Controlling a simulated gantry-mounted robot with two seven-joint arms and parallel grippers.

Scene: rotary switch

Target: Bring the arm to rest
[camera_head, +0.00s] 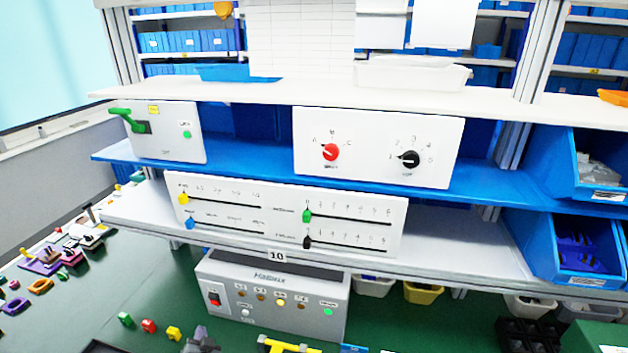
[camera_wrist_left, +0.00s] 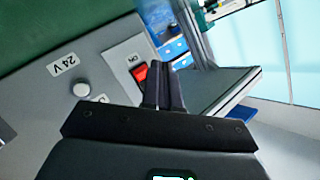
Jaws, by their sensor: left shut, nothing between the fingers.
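My left gripper (camera_head: 202,334) shows at the bottom of the head view as a small dark grey shape, low and left, in front of the control box (camera_head: 275,272). In the left wrist view its two black fingers (camera_wrist_left: 163,85) are together, with nothing between them. The box's red switch (camera_head: 215,298) also shows in the wrist view (camera_wrist_left: 140,75), just left of the fingertips and partly hidden by them. I cannot tell whether they touch. The rotary-switch panel (camera_head: 380,120) on the blue shelf carries a red knob (camera_head: 330,152) and a black knob (camera_head: 409,159). My right gripper is not in view.
A slider panel (camera_head: 250,212) stands above the control box. A panel with a green lever (camera_head: 127,118) is at upper left. Blue bins (camera_head: 585,245) stand at right. Small coloured parts (camera_head: 148,326) lie on the green table (camera_head: 130,290) at lower left.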

